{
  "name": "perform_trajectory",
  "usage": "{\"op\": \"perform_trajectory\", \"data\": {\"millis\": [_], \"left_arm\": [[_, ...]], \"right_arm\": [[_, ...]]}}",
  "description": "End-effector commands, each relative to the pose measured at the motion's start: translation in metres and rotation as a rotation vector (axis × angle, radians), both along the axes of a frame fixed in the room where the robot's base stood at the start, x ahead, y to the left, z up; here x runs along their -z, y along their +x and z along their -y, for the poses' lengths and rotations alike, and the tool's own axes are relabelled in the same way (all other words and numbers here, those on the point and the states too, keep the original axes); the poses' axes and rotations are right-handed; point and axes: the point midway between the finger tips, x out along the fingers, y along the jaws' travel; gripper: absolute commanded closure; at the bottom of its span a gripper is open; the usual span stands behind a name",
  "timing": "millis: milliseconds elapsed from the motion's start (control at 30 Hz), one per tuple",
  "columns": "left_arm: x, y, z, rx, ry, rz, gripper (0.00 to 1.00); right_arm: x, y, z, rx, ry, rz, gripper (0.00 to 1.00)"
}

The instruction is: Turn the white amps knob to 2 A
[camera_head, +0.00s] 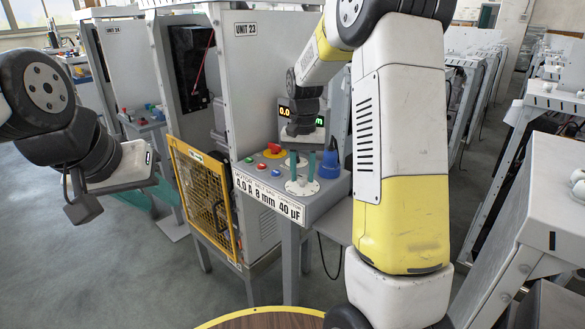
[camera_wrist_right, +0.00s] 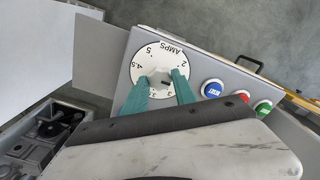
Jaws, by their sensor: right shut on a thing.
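The white amps knob (camera_head: 302,187) is a round dial on the grey control panel. In the right wrist view the amps knob (camera_wrist_right: 160,69) shows the word AMPS and black numbers around its rim, among them 2, 4.5 and 5. My right gripper (camera_head: 302,176) reaches down to it with green fingers. In the right wrist view the right gripper (camera_wrist_right: 163,82) has one finger on each side of the knob's centre and is shut on it. The fingers hide part of the scale. My left gripper (camera_head: 128,167) is away to the left, apart from the panel; its jaws are unclear.
The panel also carries a blue knob (camera_head: 328,166), a red switch on yellow (camera_head: 273,150) and several push buttons. A sign (camera_head: 268,198) is on its front. A yellow mesh guard (camera_head: 205,195) stands left. My right arm partly covers the display.

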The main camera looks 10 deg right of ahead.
Motion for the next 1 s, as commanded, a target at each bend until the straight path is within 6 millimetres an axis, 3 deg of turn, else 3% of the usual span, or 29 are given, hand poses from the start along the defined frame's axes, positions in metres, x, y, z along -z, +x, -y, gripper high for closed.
{"op": "perform_trajectory", "data": {"millis": [600, 1000], "left_arm": [[0.0, 0.0, 0.0, 0.0, 0.0, 0.0, 0.64], [0.0, 0.0, 0.0, 0.0, 0.0, 0.0, 0.64]], "right_arm": [[-0.0012, 0.0005, 0.0, -0.556, 0.001, 0.002, 1.0], [-0.0013, 0.0006, 0.0, -0.759, 0.0, 0.003, 1.0]]}}
